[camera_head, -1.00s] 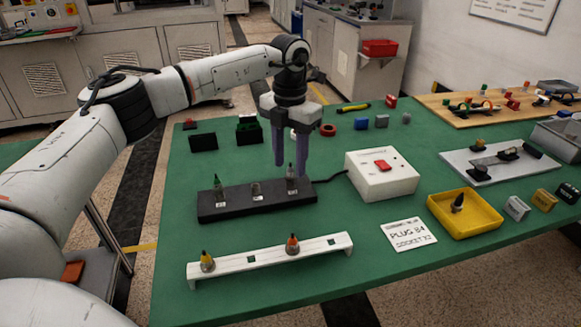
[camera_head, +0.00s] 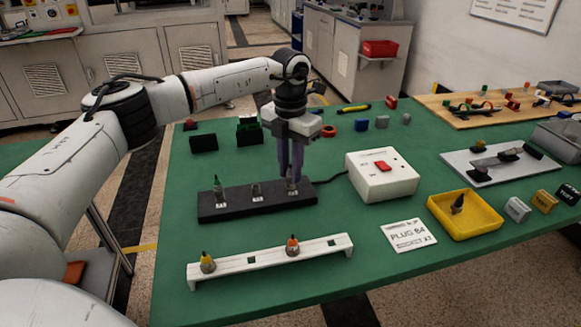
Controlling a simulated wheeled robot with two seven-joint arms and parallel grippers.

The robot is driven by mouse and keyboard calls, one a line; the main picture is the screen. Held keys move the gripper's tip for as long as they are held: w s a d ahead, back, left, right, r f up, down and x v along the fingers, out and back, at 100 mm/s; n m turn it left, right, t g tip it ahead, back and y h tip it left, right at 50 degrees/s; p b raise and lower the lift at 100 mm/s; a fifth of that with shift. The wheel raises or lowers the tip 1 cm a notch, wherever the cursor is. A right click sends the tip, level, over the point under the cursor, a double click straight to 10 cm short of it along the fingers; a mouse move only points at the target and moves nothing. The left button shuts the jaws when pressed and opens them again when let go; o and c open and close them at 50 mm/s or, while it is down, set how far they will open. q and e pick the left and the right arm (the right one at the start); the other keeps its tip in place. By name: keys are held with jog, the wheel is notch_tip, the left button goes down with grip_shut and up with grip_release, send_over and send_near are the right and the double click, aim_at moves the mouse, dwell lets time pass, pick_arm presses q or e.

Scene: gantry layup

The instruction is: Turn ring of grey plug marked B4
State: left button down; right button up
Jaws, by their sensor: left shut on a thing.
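A black socket strip (camera_head: 240,208) lies on the green table with three sockets in a row. A plug stands upright in its left socket (camera_head: 219,192), and the middle socket (camera_head: 256,192) holds no tall plug. The grey plug (camera_head: 292,187) stands upright in the right socket; the fingers hide most of it. My left gripper (camera_head: 291,176) points straight down over this right socket, shut on the plug. The plug's marking is too small to read. My right gripper is not in view.
A white box with a red switch (camera_head: 382,183) stands just right of the strip, its cable running to the strip. A yellow tray (camera_head: 477,222) and a card (camera_head: 408,235) lie to the right.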

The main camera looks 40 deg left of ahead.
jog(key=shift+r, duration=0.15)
pick_arm(q)
jog(key=shift+r+m+p, duration=0.15)
jog(key=shift+m+p, duration=0.55)
jog(key=shift+m, duration=0.3)
jog(key=shift+m+p, duration=0.4)
jog(key=shift+m, duration=0.5)
jog(key=m+p, duration=0.1)
jog(key=m, duration=0.1)
jog(key=shift+m, duration=0.4)
jog(key=m, duration=0.2)
jog(key=shift+m+p, duration=0.3)
jog(key=shift+p, duration=0.05)
jog(key=shift+m, duration=0.9)
jog(key=m, duration=0.5)
jog(key=shift+p, duration=0.35)
jog(key=m, duration=0.7)
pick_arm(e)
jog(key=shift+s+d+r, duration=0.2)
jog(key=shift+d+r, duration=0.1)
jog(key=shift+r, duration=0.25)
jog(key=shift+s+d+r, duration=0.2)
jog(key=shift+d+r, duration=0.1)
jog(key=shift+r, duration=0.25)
